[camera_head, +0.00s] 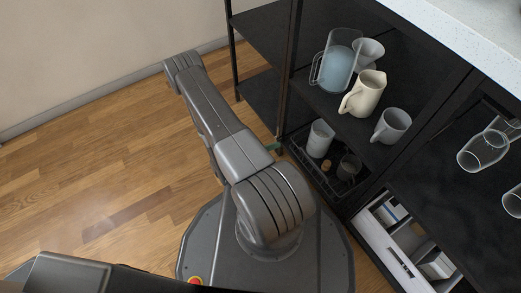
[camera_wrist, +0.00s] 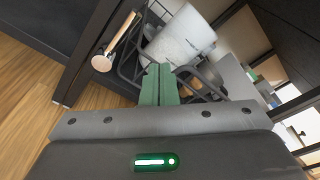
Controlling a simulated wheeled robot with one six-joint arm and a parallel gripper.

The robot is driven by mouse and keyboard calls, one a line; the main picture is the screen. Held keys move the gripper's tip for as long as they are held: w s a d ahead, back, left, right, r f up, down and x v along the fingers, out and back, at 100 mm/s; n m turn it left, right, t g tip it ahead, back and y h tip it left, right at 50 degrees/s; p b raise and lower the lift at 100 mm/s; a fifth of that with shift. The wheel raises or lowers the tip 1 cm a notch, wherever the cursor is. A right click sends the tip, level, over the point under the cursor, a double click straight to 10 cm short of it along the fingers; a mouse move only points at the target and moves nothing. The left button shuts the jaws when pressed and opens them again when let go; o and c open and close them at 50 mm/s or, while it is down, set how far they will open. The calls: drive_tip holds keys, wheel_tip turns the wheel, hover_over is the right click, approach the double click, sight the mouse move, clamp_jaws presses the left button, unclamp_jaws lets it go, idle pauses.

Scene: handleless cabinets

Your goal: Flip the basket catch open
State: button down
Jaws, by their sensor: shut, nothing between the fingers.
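A black wire basket (camera_head: 316,180) sits low in the dark cabinet; its bars also show in the wrist view (camera_wrist: 130,70). A tan bar with a round end (camera_wrist: 118,40) stands left of the fingertips in the wrist view; I cannot tell whether it is the basket catch. My gripper (camera_wrist: 159,70) has green fingers, shut together and empty, pointing at the basket's front. I cannot tell whether the fingertips touch the basket.
A white cup (camera_head: 320,138) and a dark glass (camera_head: 348,167) stand in the basket. A pitcher (camera_head: 337,65), cream jug (camera_head: 364,92) and grey mug (camera_head: 391,125) stand on the shelf above. A white drawer (camera_head: 385,245) is lower right. The wooden floor at left is clear.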

drive_tip(key=shift+f+p+v, duration=0.15)
drive_tip(key=shift+p+v, duration=0.1)
drive_tip(key=shift+v, duration=1.05)
drive_tip(key=shift+f+p+v, duration=0.1)
drive_tip(key=shift+p+v, duration=0.15)
drive_tip(key=shift+v, duration=1.05)
drive_tip(key=shift+a, duration=0.1)
drive_tip(key=shift+w, duration=0.1)
